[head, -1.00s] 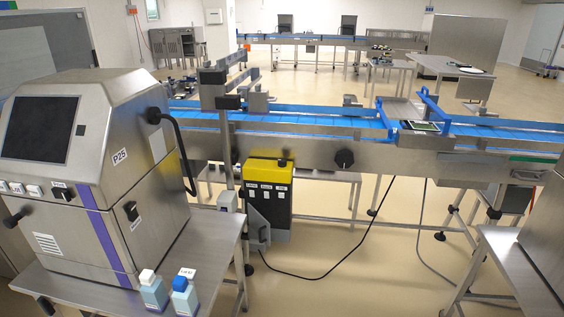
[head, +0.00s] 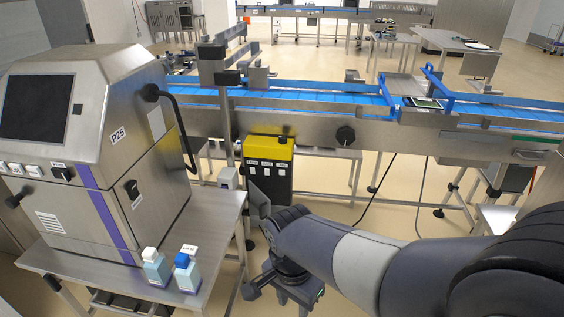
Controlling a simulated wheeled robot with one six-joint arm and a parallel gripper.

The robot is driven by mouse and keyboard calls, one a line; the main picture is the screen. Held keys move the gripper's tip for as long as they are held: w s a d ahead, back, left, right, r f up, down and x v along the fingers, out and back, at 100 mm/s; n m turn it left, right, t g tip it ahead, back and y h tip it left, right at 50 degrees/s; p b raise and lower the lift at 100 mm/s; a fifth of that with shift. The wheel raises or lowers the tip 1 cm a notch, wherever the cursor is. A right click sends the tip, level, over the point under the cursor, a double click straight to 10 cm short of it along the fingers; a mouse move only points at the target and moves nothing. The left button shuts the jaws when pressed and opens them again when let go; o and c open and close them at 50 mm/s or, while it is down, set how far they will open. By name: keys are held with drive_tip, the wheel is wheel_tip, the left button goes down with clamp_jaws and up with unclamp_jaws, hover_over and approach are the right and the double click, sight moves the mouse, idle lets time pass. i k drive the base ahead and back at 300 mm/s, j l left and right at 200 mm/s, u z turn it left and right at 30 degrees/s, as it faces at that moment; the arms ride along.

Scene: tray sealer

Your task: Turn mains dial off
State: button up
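I cannot tell for sure which control is the mains dial, as the labels are too small to read. A black rotary knob (head: 132,190) sits on the side of the steel cabinet marked P25 (head: 118,110). Another black dial (head: 345,135) is on the conveyor's side panel. A yellow-topped black control box (head: 268,165) under the conveyor carries several small labelled controls. My arm reaches in from the lower right. My gripper (head: 285,278) is low in front of that box, right of the cabinet's table, and touches no dial that I can see.
Two blue-and-white bottles (head: 187,268) stand at the front edge of the cabinet's steel table (head: 220,240). The blue conveyor (head: 300,95) crosses behind, with a raised blue frame (head: 437,85). A cable lies on the floor.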

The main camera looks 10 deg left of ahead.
sight(283, 140)
drive_tip(key=i+j, duration=0.2)
drive_tip(key=i, duration=0.8)
drive_tip(key=i+j+u, duration=0.1)
drive_tip(key=i, duration=0.9)
drive_tip(key=i+j, duration=0.2)
drive_tip(key=i, duration=0.75)
